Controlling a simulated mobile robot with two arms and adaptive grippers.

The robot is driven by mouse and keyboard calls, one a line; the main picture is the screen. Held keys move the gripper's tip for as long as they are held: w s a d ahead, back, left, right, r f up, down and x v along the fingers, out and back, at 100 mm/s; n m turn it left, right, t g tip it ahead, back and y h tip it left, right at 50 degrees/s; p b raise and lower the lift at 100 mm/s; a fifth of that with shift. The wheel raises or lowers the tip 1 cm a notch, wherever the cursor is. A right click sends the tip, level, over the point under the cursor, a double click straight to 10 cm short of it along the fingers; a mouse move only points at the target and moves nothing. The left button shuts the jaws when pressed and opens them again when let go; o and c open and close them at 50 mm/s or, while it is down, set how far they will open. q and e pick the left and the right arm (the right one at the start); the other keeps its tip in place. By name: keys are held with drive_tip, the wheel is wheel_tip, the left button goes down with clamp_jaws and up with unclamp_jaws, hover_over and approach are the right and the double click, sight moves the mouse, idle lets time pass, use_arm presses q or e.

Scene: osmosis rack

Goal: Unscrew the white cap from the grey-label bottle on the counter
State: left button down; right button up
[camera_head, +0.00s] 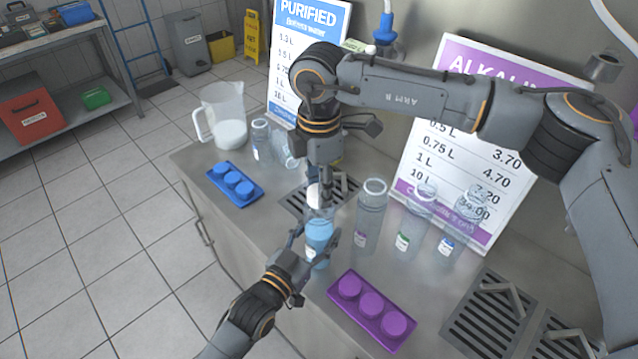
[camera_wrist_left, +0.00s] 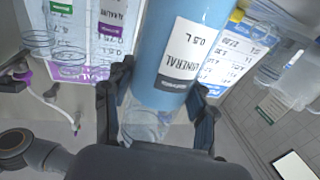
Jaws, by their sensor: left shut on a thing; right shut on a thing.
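The grey-label bottle (camera_head: 318,234) is light blue and stands roughly upright over the counter, near its front edge. In the left wrist view the bottle (camera_wrist_left: 190,35) shows a white label with a grey band. My left gripper (camera_head: 318,246) is shut around its lower body, one finger on each side; its fingers also show in the left wrist view (camera_wrist_left: 160,112). The white cap (camera_head: 314,195) is at the bottle's top. My right gripper (camera_head: 319,207) points down from above and is shut on the cap, partly hiding it. I cannot tell whether the bottle's base touches the counter.
A purple tray (camera_head: 338,297) with purple caps lies right of the bottle, a blue tray (camera_head: 214,181) with blue caps to the left. Clear bottles (camera_head: 369,215) stand behind on the right. A pitcher (camera_head: 222,112) and price signs (camera_head: 478,150) stand further back.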

drive_tip(key=n, duration=1.4)
drive_tip(key=shift+n, duration=0.3)
drive_tip(key=n, duration=1.2)
drive_tip(key=shift+r+n, duration=0.1)
drive_tip(key=shift+n, duration=0.3)
drive_tip(key=n, duration=1.2)
drive_tip(key=shift+n, duration=0.3)
drive_tip(key=n, duration=1)
drive_tip(key=shift+n, duration=0.3)
drive_tip(key=n, duration=0.3)
drive_tip(key=shift+n, duration=0.3)
drive_tip(key=shift+r, duration=0.2)
